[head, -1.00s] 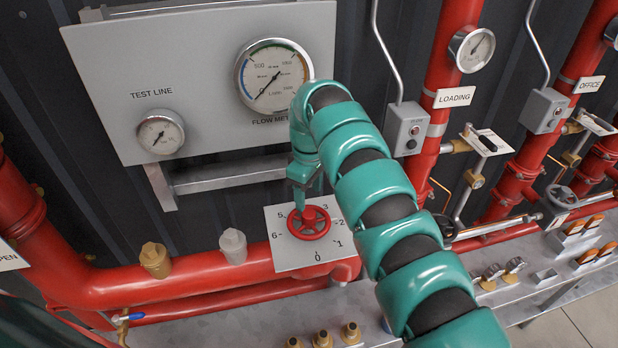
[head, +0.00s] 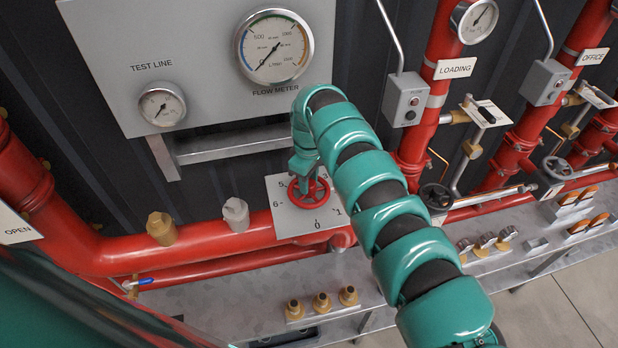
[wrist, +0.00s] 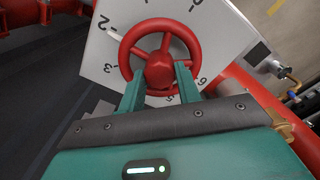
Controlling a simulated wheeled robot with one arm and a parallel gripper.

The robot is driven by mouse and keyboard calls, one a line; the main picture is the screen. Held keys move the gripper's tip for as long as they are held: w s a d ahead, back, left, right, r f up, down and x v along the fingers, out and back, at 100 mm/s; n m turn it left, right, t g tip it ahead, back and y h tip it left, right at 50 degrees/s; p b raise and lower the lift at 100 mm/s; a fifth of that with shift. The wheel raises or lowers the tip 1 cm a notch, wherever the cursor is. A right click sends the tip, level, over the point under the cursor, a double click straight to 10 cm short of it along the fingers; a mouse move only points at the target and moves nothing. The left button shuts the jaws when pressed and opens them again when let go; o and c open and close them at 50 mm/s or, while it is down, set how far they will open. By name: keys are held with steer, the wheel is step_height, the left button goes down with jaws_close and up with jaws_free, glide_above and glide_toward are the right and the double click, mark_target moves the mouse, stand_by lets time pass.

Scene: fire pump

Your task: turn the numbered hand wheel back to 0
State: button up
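The red hand wheel (head: 316,199) stands on a tilted white plate (head: 288,226) with numbers around it. In the head view 5, 6, 0 and 1 show; my gripper (head: 303,187) covers the wheel's upper part. In the wrist view the wheel (wrist: 121,57) fills the upper middle, with 2, 3, 5 and 6 around it. The two green fingers of my gripper (wrist: 159,74) stand apart, one on each side of the red hub (wrist: 159,72), inside the rim. A small gap seems to show beside the hub; contact is hard to judge.
A grey gauge panel (head: 215,95) with a rail below it is behind my arm. Red pipes (head: 200,245) run left of and below the wheel, with two capped fittings (head: 161,228). A black hand wheel (head: 437,197) is to the right. A metal bench (head: 250,300) is in front.

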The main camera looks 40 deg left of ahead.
steer(key=c, duration=0.4)
steer(key=m+b, duration=0.1)
steer(key=m, duration=0.2)
steer(key=shift+f+b, duration=0.2)
steer(key=shift+b, duration=0.2)
steer(key=m+b, duration=0.1)
steer(key=m, duration=0.2)
steer(key=shift+m+b, duration=0.35)
steer(key=shift+m, duration=0.05)
steer(key=shift+r+m, duration=0.25)
steer(key=shift+m, duration=0.45)
